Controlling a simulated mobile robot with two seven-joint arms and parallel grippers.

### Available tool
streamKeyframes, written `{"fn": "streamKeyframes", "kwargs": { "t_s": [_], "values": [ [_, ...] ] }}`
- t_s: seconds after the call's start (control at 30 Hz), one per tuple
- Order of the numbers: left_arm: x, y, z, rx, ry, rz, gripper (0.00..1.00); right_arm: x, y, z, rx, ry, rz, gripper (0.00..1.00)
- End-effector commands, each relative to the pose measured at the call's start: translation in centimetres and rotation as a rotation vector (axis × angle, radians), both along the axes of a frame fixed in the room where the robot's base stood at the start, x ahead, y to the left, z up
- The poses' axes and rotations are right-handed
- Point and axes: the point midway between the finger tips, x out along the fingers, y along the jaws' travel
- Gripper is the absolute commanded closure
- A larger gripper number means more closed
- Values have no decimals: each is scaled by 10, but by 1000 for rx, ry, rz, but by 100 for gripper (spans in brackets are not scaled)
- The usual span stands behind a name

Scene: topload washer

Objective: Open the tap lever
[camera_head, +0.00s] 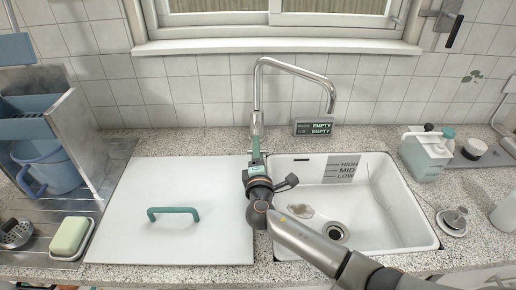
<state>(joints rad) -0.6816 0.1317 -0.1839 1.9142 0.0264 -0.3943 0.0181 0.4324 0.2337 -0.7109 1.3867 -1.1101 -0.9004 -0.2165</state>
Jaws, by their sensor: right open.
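The chrome tap (257,95) rises behind the sink, with its spout bent over to the right above the basin. My right gripper (256,150) is at the tap's base, in front of the body, and is open. Green-teal parts show at the fingertips. The tap lever cannot be told apart from the gripper here and is probably hidden behind it. Whether the fingers touch the tap cannot be told. No water shows from the spout. My left gripper is not in view.
The white sink basin (390,215) is right of centre, and my right arm crosses it. A small display reading EMPTY (314,127) stands behind it. A white board with a teal handle (173,212) lies left. A detergent jug (425,155) stands right.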

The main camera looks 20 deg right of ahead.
Motion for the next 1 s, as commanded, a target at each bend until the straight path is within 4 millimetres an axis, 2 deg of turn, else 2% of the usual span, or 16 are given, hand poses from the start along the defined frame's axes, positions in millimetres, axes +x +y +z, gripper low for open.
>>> {"fn": "streamKeyframes", "kwargs": {
  "t_s": [0.37,0.8,1.0],
  "values": [
    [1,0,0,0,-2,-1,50,4,-1,0,0,0,0,50],
    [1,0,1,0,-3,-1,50,4,-1,0,0,0,0,99],
    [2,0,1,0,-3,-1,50,4,-1,0,-1,0,0,100]
  ]
}}
